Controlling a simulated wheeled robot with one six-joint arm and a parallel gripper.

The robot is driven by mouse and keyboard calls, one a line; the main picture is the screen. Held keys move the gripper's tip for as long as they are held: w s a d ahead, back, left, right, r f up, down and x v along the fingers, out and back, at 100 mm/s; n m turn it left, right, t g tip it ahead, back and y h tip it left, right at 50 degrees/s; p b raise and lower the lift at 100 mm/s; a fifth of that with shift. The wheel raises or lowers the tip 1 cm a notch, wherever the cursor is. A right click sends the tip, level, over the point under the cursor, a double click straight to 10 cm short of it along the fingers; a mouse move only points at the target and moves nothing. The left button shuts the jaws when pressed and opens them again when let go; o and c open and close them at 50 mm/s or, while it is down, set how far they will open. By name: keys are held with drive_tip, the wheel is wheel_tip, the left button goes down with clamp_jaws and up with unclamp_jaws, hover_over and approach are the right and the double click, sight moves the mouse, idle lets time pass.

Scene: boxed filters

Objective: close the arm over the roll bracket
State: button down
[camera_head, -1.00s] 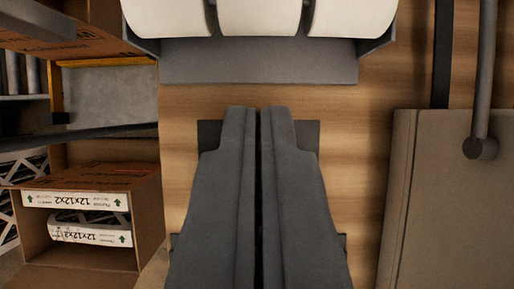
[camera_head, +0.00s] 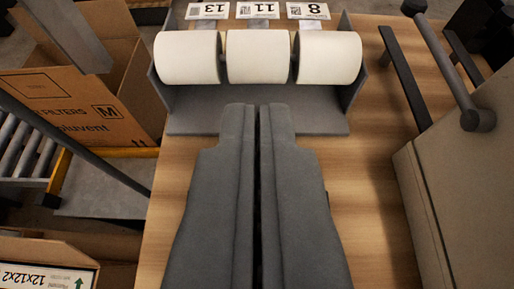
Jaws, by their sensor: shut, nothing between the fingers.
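The grey roll bracket (camera_head: 190,108) stands at the top middle, on a wooden table. It holds three white rolls (camera_head: 257,57) side by side. My gripper (camera_head: 258,110) is shut and empty, pointing at the bracket's front plate; I cannot tell the height between them. A grey bar with a round end (camera_head: 477,119) slants over the right side, beside a beige box. I cannot tell which bar, if any, is the bracket's arm.
The beige box (camera_head: 470,190) fills the right side. Number cards 13, 11 and 8 (camera_head: 257,10) sit behind the rolls. Cardboard boxes (camera_head: 90,90) and a roller rack (camera_head: 30,150) are beyond the table's left edge. Bare wood (camera_head: 175,190) shows left of my gripper.

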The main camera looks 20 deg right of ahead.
drive_tip(key=shift+s+a+f, duration=0.2)
drive_tip(key=shift+s+f, duration=0.2)
drive_tip(key=shift+s, duration=0.2)
drive_tip(key=s+a+f, duration=0.2)
drive_tip(key=s+f, duration=0.4)
drive_tip(key=f, duration=0.5)
drive_tip(key=shift+s+f, duration=0.25)
wheel_tip(320, 180, up, 6)
drive_tip(key=s+a+f, duration=0.3)
drive_tip(key=s+f, duration=0.1)
drive_tip(key=s, duration=0.5)
drive_tip(key=s+d+r+n+t+y, duration=0.2)
drive_tip(key=s+d+n+t+y, duration=0.1)
drive_tip(key=s+d, duration=0.8)
drive_tip(key=shift+s+d+r+n+t+y, duration=0.25)
drive_tip(key=shift+d+t+y, duration=0.25)
drive_tip(key=shift+d+t, duration=0.55)
